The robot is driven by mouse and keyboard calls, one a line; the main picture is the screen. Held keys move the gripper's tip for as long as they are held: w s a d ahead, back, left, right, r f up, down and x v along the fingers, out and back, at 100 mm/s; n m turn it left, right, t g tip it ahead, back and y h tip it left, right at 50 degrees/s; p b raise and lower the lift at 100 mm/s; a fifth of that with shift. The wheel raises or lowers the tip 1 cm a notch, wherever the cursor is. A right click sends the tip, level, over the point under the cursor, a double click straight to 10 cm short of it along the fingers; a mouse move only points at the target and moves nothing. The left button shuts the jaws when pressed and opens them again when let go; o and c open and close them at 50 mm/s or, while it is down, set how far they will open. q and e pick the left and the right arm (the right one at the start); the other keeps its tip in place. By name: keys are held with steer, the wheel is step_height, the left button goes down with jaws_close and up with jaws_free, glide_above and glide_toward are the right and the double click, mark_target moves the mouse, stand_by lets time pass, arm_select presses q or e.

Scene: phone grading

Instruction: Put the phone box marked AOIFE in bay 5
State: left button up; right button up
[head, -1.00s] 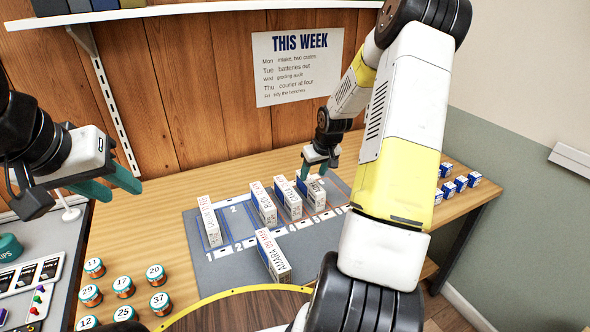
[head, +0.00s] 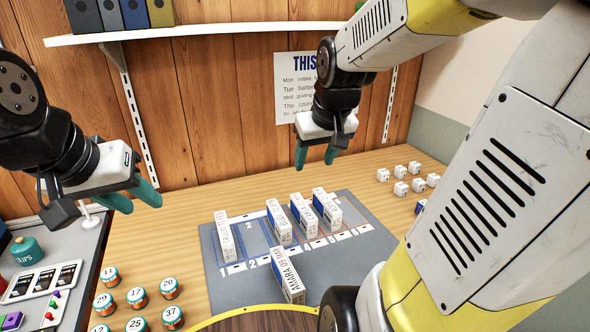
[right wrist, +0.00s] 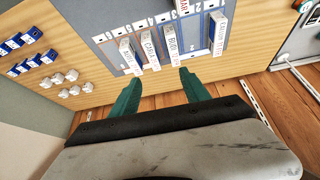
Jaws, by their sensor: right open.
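A grey mat (head: 250,290) on the table has numbered bays. White-and-blue phone boxes stand upright in bay 1 (head: 225,238), bay 3 (head: 279,222), bay 4 (head: 303,216) and, it appears, bay 5 (head: 327,210). The bay 5 box also shows in the right wrist view (right wrist: 130,57); I cannot read its name clearly. A box marked AMARA (head: 288,275) is in front of the bays. My right gripper (head: 315,155) is open and empty, raised behind the boxes and apart from them. My left gripper (head: 133,200) is open and empty over the left side.
White cubes (head: 400,178) and blue boxes (right wrist: 30,40) are at the table's right. Several numbered round tins (head: 137,296) stand left of the mat. A side bench at far left holds a green tub (head: 27,252) and cards. A shelf (head: 200,32) is on the wall above.

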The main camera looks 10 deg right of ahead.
steer(key=s+a+r+y, duration=0.2)
steer(key=s+a, duration=0.3)
steer(key=s, duration=0.6)
steer(key=shift+s+r+t, duration=0.2)
steer(key=shift+r+t, duration=0.2)
